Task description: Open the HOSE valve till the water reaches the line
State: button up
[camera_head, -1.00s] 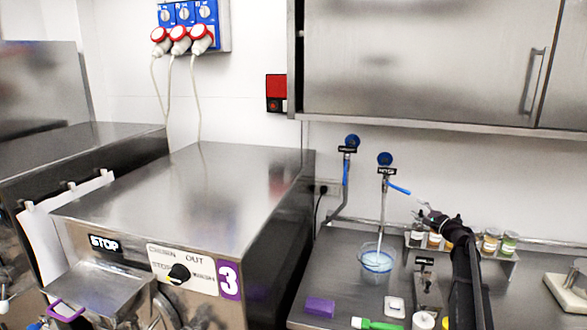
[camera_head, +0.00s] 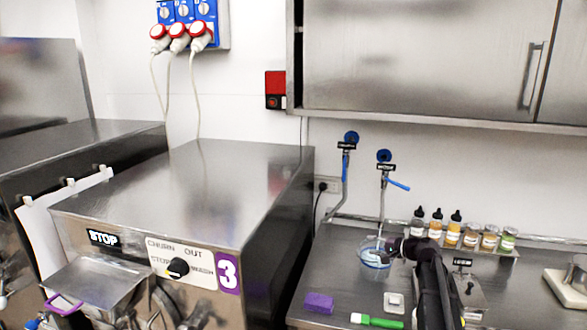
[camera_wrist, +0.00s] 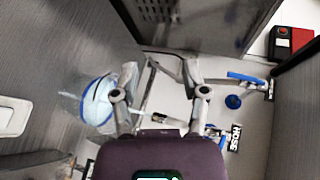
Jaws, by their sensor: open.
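The HOSE valve (camera_head: 386,167) is the right-hand of two wall taps. Its blue lever (camera_head: 398,184) points to the right, away from its pipe. In the wrist view the HOSE label (camera_wrist: 236,138) stands at lower right. A clear jug (camera_head: 375,262) with a blue band stands on the counter below that tap. It shows left of my fingers in the wrist view (camera_wrist: 97,103). The water level inside is hard to tell. My gripper (camera_head: 388,247) is low, at the jug's right side, below the lever. Its fingers are open and empty in the wrist view (camera_wrist: 160,68).
The left tap (camera_head: 345,160) has its blue lever along its pipe. Several bottles and jars (camera_head: 455,230) stand on a rack behind my arm. A purple sponge (camera_head: 319,303), a green-handled tool (camera_head: 380,321) and a white square item (camera_head: 394,302) lie in front. Machine 3 (camera_head: 190,195) bounds the left.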

jog(key=s+a+f+n+g+h+b, duration=0.1)
jog(key=s+a+f+n+g+h, duration=0.15)
jog(key=s+a+f, duration=0.5)
jog(key=s+a+f+n+g+h+b, duration=0.1)
jog(key=s+a+f+n+g+h, duration=0.2)
jog(key=s, duration=0.7)
jog(key=s+f+n+g+h+b, duration=0.1)
jog(key=s+f+n+g+h, duration=0.2)
jog(key=s, duration=1.1)
jog(key=shift+s+d+f+g+h, duration=0.3)
jog(key=shift+f+g+h, duration=0.25)
jog(key=shift+f+h, duration=0.5)
jog(key=shift+w+f, duration=0.1)
jog(key=shift+f, duration=0.1)
dwell(3.6)
